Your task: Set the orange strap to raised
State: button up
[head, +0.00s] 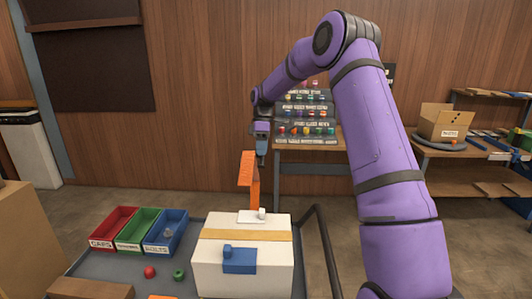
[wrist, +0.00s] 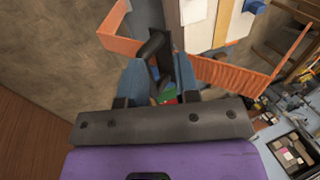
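The orange strap (head: 249,180) stands up from the top of a white box (head: 243,267) in the head view, with a bent flap at its upper end. In the wrist view orange strips (wrist: 238,75) show on both sides of the fingers, and the fingers hide what lies between the strips. My gripper (head: 262,158) points down beside the strap's upper end, close to it; I cannot tell whether they touch.
Red (head: 115,228), green (head: 138,229) and blue (head: 166,232) bins stand left of the box on a grey cart. A blue latch-like part (head: 240,260) is on the box front. A dark rail (head: 328,250) rises to the right. A shelf of small parts (head: 306,118) stands behind.

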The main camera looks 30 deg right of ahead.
jog(key=shift+s+d+f+g, duration=0.15)
jog(key=shift+s+d+f, duration=0.15)
jog(key=shift+d+f, duration=0.2)
jog(key=shift+s+d+f+g, duration=0.15)
jog(key=shift+s+d+f, duration=0.2)
jog(key=shift+d, duration=0.2)
jog(key=shift+w+a+r, duration=0.55)
jog(key=shift+w, duration=0.05)
jog(key=w+d+r, duration=0.4)
jog(key=w+r, duration=0.2)
jog(key=r, duration=0.4)
jog(key=shift+w, duration=0.4)
